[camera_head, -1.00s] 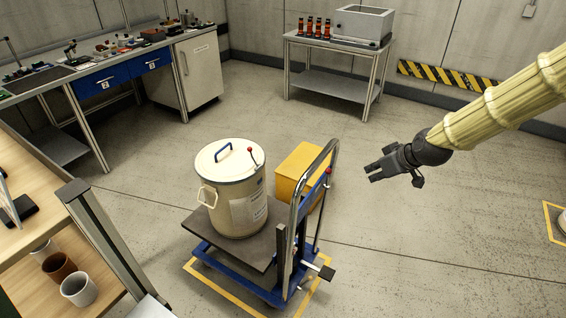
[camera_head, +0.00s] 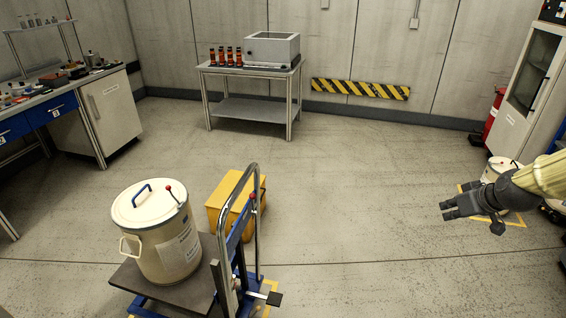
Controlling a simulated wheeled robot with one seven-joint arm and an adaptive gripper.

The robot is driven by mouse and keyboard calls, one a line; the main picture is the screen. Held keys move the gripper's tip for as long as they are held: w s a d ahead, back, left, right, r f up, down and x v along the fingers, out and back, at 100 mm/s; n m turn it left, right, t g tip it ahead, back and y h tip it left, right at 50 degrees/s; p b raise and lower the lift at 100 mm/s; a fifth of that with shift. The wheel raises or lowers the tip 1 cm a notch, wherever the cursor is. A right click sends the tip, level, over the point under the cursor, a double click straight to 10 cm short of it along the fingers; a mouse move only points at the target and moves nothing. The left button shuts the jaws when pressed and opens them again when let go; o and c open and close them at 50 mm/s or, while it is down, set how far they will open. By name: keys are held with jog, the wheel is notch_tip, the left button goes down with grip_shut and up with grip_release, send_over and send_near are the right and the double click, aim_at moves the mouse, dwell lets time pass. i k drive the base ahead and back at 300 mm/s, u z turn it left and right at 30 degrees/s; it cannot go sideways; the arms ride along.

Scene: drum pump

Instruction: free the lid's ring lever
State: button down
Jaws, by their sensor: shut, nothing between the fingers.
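A cream drum (camera_head: 166,245) stands upright on the dark platform of a blue trolley at lower left. Its round lid (camera_head: 149,203) is on, with a blue handle (camera_head: 141,192) on top. The ring lever (camera_head: 172,196), a thin rod with a red ball tip, stands at the lid's right edge. My gripper (camera_head: 446,209) is at the right of the view, shut and empty, pointing left. It is well apart from the drum, with the trolley's push bar between them in the picture.
The trolley's metal push bar (camera_head: 229,213) rises right of the drum. A yellow box (camera_head: 232,199) stands behind it. Another cream drum (camera_head: 497,172) is partly hidden behind my arm. A table (camera_head: 251,106) stands at the back. The floor between trolley and gripper is clear.

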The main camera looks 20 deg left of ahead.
aim_at(168, 187)
jog(key=u, duration=0.05)
jog(key=i, duration=0.95)
jog(key=u, duration=2.4)
